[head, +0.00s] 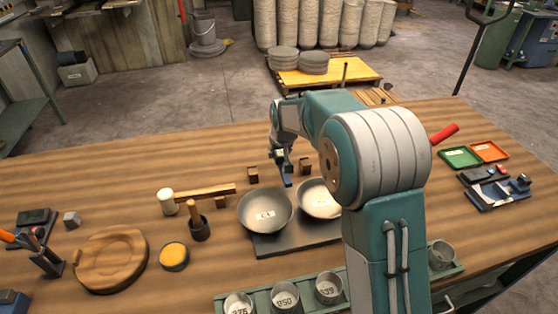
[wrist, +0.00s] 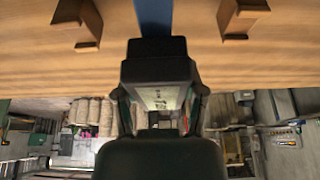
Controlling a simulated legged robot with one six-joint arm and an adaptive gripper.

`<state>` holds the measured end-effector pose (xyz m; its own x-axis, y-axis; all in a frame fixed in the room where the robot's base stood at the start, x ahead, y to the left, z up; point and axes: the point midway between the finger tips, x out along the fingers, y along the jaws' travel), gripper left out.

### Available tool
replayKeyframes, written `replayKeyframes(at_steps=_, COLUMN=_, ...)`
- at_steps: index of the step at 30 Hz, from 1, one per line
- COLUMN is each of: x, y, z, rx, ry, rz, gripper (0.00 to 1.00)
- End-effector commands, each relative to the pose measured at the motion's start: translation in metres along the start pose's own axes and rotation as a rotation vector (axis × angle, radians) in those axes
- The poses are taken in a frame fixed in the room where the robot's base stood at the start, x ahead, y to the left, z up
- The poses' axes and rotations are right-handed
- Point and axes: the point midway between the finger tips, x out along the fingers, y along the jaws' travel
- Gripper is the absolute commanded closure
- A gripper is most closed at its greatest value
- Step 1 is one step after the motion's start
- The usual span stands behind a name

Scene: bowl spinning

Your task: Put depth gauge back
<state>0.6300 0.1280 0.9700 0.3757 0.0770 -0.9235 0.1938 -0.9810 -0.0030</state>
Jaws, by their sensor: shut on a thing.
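My gripper (head: 284,161) is shut on the depth gauge, a narrow blue bar (head: 288,180), and holds it beyond the two bowls. The bar hangs below the gripper between two small wooden blocks, the left block (head: 252,175) and the right block (head: 304,166). In the wrist view the blue bar (wrist: 154,16) runs out at the top, with the notched left block (wrist: 78,22) and right block (wrist: 242,17) on either side. I cannot tell whether the gauge touches either block. My gripper's fingers are mostly hidden there.
A grey bowl (head: 265,212) and a paler bowl (head: 318,198) stand on a dark board (head: 285,243). Small cups (head: 329,288) line the front. Green and orange trays (head: 460,157) lie right.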

Motion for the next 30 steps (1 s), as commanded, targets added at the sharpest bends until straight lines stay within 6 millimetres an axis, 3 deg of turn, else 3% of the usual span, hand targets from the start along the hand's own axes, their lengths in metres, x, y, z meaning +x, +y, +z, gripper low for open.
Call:
replayKeyframes(at_steps=3, x=0.011, y=0.001, z=-0.003, rx=0.0, ry=0.001, rz=0.0, gripper=1.0)
replayKeyframes(at_steps=9, x=0.035, y=0.001, z=0.008, rx=0.0, ry=0.0, rz=0.0, gripper=1.0)
replayKeyframes(at_steps=19, x=0.038, y=0.001, z=0.009, rx=0.0, ry=0.002, rz=0.0, gripper=1.0)
replayKeyframes(at_steps=20, x=0.038, y=0.001, z=0.009, rx=0.0, ry=0.001, rz=0.0, gripper=0.33)
replayKeyframes(at_steps=21, x=0.038, y=0.001, z=0.009, rx=0.0, ry=0.001, rz=0.0, gripper=0.15)
replayKeyframes(at_steps=30, x=0.038, y=0.001, z=0.009, rx=0.0, ry=0.001, rz=0.0, gripper=0.12)
